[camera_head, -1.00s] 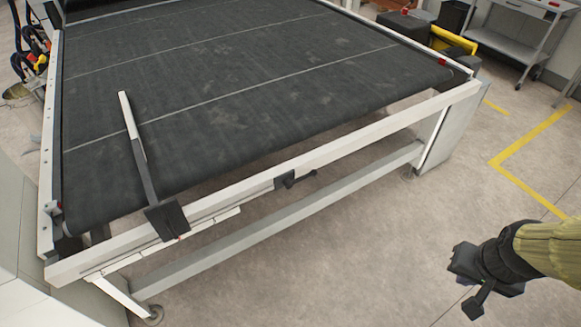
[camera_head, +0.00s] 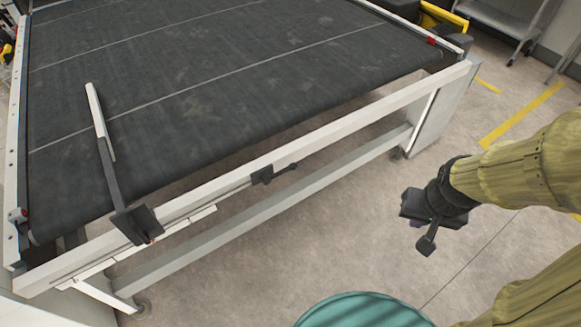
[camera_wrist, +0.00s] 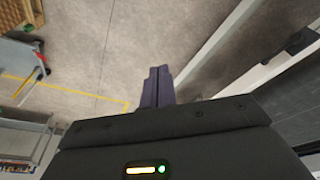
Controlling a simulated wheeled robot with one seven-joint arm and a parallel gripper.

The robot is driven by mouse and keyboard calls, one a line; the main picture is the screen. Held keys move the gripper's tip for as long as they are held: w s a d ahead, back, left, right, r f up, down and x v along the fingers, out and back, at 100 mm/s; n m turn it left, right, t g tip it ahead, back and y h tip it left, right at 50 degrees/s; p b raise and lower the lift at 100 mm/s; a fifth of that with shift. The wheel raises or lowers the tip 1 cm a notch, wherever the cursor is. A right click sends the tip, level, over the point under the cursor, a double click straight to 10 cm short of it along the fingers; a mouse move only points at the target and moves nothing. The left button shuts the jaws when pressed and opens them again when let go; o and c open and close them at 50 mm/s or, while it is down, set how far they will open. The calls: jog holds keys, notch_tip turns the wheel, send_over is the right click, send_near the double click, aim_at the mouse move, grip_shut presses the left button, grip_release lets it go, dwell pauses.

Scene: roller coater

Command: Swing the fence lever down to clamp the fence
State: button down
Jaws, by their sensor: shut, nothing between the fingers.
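The fence (camera_head: 106,160), a slim bar with a white far end, lies over the dark belt at the left. Its black block (camera_head: 137,222) sits at the front rail. Farther right on that rail is a small black bracket with a short handle (camera_head: 280,171) sticking out to the right, apparently the fence lever. A dark bracket, likely the same one, shows at the upper right of the wrist view (camera_wrist: 300,42). My gripper (camera_head: 425,242) is off to the right of the handle, over open floor and apart from the table. Its fingers (camera_wrist: 157,85) are together and empty.
The white front rail (camera_head: 350,118) and a lower crossbar (camera_head: 250,205) run along the table's near side. The table leg (camera_head: 440,110) stands at the right. A grey metal cart (camera_head: 505,20) is at the back right.

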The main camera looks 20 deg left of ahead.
jog(key=w+a+f+n+t+y, duration=0.2)
jog(key=w+a+f+n+t, duration=0.25)
jog(key=w+a, duration=0.7)
jog(key=a+f+n+y, duration=0.2)
jog(key=a+y, duration=0.1)
jog(key=a, duration=0.4)
jog(key=w+a+f+n+y, duration=0.1)
jog(key=a+f+n+y, duration=0.1)
jog(key=a, duration=0.6)
jog(key=shift+w+f+n+y+b, duration=0.15)
jog(key=shift+n+y+b, duration=0.15)
jog(key=shift+n+y, duration=0.5)
jog(key=p, duration=0.2)
send_over(290, 169)
jog(key=s+d, duration=0.2)
jog(key=s, duration=0.1)
notch_tip(290, 169, down, 5)
jog(key=f, duration=0.1)
jog(key=a+f, duration=0.1)
jog(key=f+p, duration=0.1)
jog(key=shift+w+a+f, duration=0.15)
jog(key=shift+w+f, duration=0.1)
jog(key=shift+f, duration=0.05)
jog(key=shift+w+f, duration=0.1)
jog(key=shift+f, duration=0.35)
